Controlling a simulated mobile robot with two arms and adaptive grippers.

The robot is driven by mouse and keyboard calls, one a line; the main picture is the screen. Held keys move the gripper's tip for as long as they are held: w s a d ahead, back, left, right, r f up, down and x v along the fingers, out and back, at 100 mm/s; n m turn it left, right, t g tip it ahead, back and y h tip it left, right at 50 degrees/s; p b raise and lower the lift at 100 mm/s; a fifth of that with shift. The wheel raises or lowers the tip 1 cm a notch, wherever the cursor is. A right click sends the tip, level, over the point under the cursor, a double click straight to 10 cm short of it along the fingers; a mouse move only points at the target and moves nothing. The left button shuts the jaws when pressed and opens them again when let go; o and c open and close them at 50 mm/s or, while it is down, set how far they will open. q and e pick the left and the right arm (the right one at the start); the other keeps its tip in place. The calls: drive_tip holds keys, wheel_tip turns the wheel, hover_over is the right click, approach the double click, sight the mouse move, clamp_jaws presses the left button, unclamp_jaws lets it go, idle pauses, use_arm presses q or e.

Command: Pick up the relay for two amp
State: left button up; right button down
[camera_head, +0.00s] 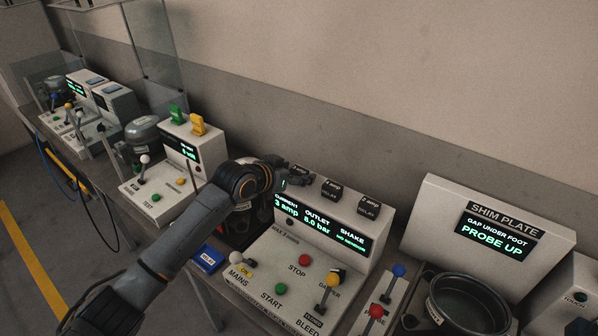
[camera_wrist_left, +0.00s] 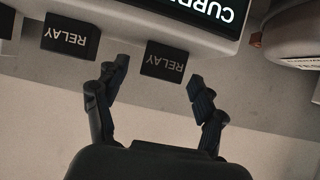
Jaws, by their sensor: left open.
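Three black relays stand in a row on top of the white console with the "CURRENT 3 amp" display (camera_head: 319,222). The middle relay (camera_head: 331,189) seems to read 4 amp; the rating on the right relay (camera_head: 369,206) is too small to be sure of. The left relay (camera_head: 301,171) is partly covered by my left gripper (camera_head: 289,177), so its rating is unclear. In the left wrist view, my left gripper (camera_wrist_left: 158,74) is open and empty. One relay (camera_wrist_left: 165,61) sits between and just beyond its fingertips, and another relay (camera_wrist_left: 70,37) lies to the left.
The console front has buttons and levers, including a red STOP button (camera_head: 305,260). A blue block (camera_head: 207,258) lies left of it. A shim plate machine (camera_head: 486,240) and a dark round pot (camera_head: 468,302) stand to the right. The wall is close behind the bench.

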use_arm(q)
drive_tip(key=shift+x, duration=1.05)
drive_tip(key=c, duration=1.2)
drive_tip(key=shift+c, duration=0.3)
drive_tip(key=shift+r, duration=0.15)
